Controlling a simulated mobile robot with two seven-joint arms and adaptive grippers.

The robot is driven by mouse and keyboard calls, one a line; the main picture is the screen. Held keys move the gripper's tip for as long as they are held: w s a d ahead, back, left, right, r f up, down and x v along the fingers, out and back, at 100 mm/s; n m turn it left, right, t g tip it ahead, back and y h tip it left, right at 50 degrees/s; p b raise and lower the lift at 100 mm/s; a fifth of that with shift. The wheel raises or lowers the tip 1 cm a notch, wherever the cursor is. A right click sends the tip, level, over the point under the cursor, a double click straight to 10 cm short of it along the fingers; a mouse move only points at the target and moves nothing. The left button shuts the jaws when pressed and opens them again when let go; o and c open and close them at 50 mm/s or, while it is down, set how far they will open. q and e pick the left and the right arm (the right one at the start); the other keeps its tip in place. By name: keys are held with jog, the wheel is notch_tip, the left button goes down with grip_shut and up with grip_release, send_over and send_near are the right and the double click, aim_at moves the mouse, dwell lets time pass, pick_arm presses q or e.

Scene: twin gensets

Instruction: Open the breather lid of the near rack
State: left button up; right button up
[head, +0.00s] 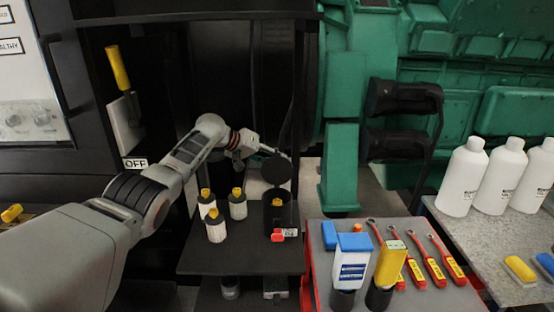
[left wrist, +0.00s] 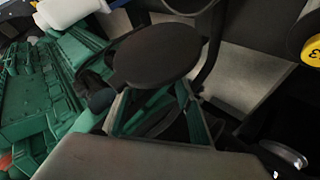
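The near rack's black breather (head: 278,215) stands on the dark shelf, with a small yellow part showing in its opening. Its round black lid (head: 276,170) is raised, standing up above the body. The lid also shows as a dark disc in the left wrist view (left wrist: 157,52). My left gripper (head: 266,150) is at the back of the raised lid, close to its upper edge. Its fingertips are partly hidden, and I cannot tell whether they touch the lid or how far apart they are. My right gripper is not in view.
White canisters with yellow caps (head: 238,204) stand left of the breather. A red tag (head: 278,235) is at the shelf (head: 240,262) front. A tool cart (head: 440,297) with red wrenches stands right. White bottles (head: 463,178) stand on the far-right table. Green machinery (head: 343,150) rises behind.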

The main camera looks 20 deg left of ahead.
pick_arm(q)
jog(key=s+a+r+p, duration=0.1)
jog(key=a+r+p, duration=0.1)
jog(key=a+r, duration=0.2)
jog(key=shift+s+a+r+p, duration=0.25)
jog(key=shift+a+r+p, duration=0.15)
jog(key=shift+r, duration=0.15)
jog(key=shift+a, duration=0.1)
dwell(0.8)
jog(key=v, duration=1.2)
